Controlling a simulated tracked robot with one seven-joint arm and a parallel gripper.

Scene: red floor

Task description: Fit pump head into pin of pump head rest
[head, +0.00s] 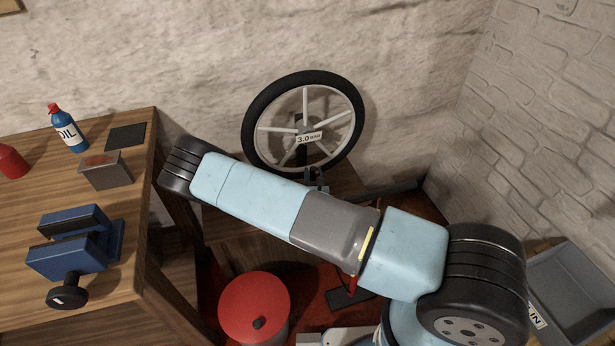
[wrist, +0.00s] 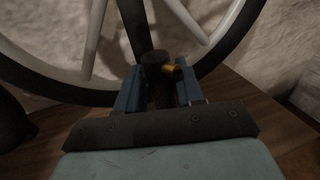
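My gripper (wrist: 160,88) has its two blue fingers on either side of a dark, upright cylindrical piece, which looks like the pump head (wrist: 156,72). The fingers appear closed on it. A small brass-coloured part (wrist: 172,70) shows at its right side. In the head view, my gripper (head: 315,180) is small and partly behind my arm, just below the wheel and above the low wooden surface. I cannot make out the pump head rest or its pin in either view.
A spoked wheel (head: 254,150) with a "3.0 BAR" sign (head: 309,138) stands behind my gripper. A workbench (head: 120,290) with a blue vise (head: 70,250) and an oil bottle (head: 68,130) is at left. A red-lidded can (head: 253,308) and a grey bin (head: 570,290) stand lower.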

